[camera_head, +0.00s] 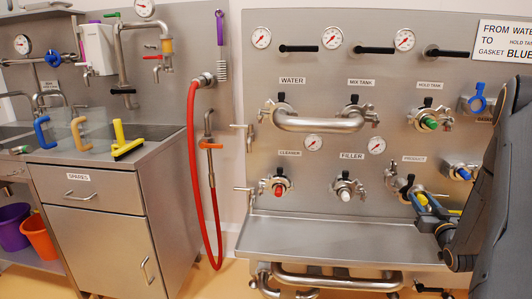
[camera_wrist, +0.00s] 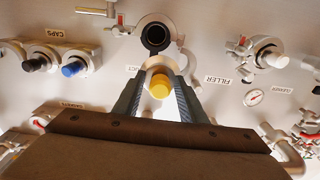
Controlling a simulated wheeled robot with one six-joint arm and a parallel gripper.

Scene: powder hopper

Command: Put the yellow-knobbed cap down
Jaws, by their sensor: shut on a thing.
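My gripper (camera_head: 424,203) is at the right of the steel panel, below the PRODUCT label. It is shut on the yellow-knobbed cap (camera_head: 421,198). In the wrist view the cap's yellow knob (camera_wrist: 160,86) sits between the two fingers of my gripper (camera_wrist: 160,88), with a pale rim behind it. In the wrist view an open, dark-mouthed port (camera_wrist: 156,36) shows just beyond the fingertips, and the cap is apart from its mouth. The fingers partly hide the cap in the head view.
A bare steel ledge (camera_head: 330,240) runs below the panel. A blue-knobbed cap (camera_head: 462,174) is right of my gripper, and a white-knobbed port (camera_head: 345,195) is left. The spares cabinet (camera_head: 100,185) at left bears a yellow T-shaped tool (camera_head: 124,143) and two curved handles.

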